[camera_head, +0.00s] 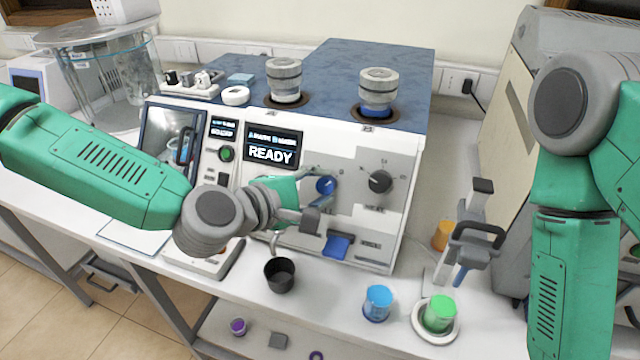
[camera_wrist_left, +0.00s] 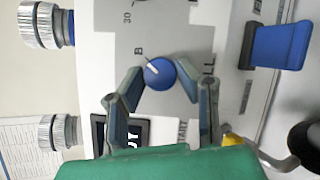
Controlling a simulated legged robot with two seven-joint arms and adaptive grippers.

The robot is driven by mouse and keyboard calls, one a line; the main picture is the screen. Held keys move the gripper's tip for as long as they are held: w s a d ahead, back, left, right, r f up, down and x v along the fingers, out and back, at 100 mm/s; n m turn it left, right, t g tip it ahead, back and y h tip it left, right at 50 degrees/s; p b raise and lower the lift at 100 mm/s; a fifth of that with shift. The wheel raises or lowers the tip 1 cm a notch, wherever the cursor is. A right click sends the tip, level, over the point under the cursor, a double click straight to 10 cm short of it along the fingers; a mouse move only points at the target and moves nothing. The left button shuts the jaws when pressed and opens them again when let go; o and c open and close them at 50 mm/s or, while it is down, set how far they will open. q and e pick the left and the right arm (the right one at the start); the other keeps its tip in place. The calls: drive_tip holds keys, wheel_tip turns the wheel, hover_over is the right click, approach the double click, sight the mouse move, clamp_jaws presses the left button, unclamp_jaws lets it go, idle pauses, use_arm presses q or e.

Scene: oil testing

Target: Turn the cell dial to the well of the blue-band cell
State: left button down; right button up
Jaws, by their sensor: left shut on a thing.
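The cell dial (camera_head: 326,185), a round blue knob with a white pointer mark, is on the white front panel of the tester. In the left wrist view the dial (camera_wrist_left: 160,73) sits between the fingertips, its mark pointing towards the printed letter B. My left gripper (camera_head: 306,190) is shut on it; in the wrist view its fingers (camera_wrist_left: 160,78) lie on both sides of the knob. The blue-band cell (camera_head: 377,106) stands in the right well on top, marked B. A cell with a pale band (camera_head: 285,96) stands in the left well. My right gripper is out of view.
A black dial (camera_head: 380,181) is right of the blue one. The screen (camera_head: 271,152) reads READY. A black cup (camera_head: 280,275), a blue jar (camera_head: 377,303) and a green jar (camera_head: 439,314) stand in front. A grey stand (camera_head: 468,230) is at right.

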use_arm(q)
drive_tip(key=shift+s+f, duration=0.1)
drive_tip(key=shift+f, duration=0.05)
drive_tip(key=c, duration=1.2)
unclamp_jaws()
drive_tip(key=shift+a, duration=0.1)
drive_tip(key=v, duration=1.2)
